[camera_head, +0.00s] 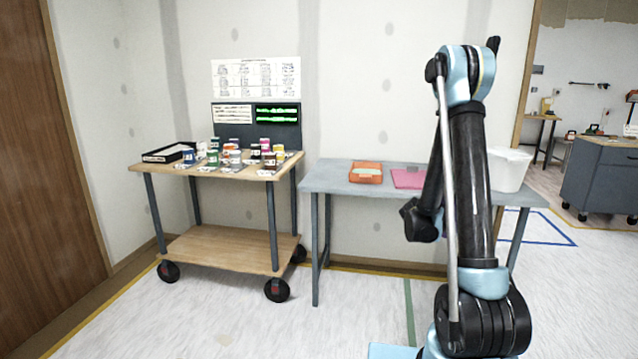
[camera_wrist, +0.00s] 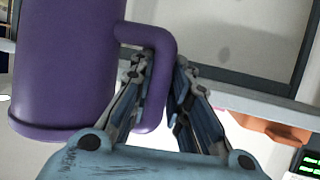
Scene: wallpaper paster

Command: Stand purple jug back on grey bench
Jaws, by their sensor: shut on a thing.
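The purple jug (camera_wrist: 72,60) fills the left of the wrist view, its body close to upright in the picture and partly cut off by the top edge. My gripper (camera_wrist: 160,64) is shut on the jug's handle (camera_wrist: 155,38), with a finger on each side of it. The grey bench (camera_head: 325,182) stands against the wall in the head view, partly behind my arm. Its edge (camera_wrist: 268,106) seems to cross the wrist view behind the jug. The jug and my gripper cannot be made out in the head view.
On the bench are an orange tray (camera_head: 366,172), a pink flat item (camera_head: 408,178) and a white bin (camera_head: 508,169) at the right end. The bench top left of the orange tray is bare. A wooden cart (camera_head: 225,248) with several small pots stands to the left.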

